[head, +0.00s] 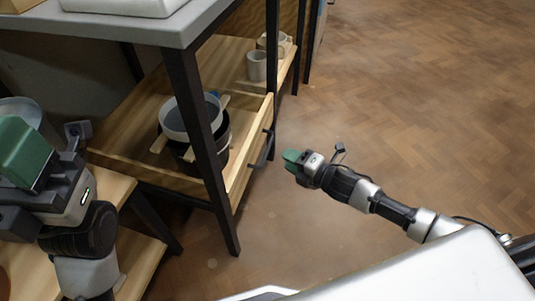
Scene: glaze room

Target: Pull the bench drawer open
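The bench (140,30) has a grey top and dark legs. Below the top, a wooden drawer (247,158) shows its front panel, with a dark bar handle (263,150) on it. A bench leg hides part of the drawer. My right gripper (291,157), with green fingertips, is just right of the handle, with a small gap showing between them. Its fingers overlap, so their opening is unclear. My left gripper (28,152) is at the left edge, away from the handle. Its green pads are seen from an angle that hides whether they are apart.
A pale bowl (190,118) sits over a dark bucket (217,142) behind the bench leg. Pale cups (257,66) stand farther back on the wood. A wooden surface (142,262) is at lower left. The wood floor (420,80) at right is clear.

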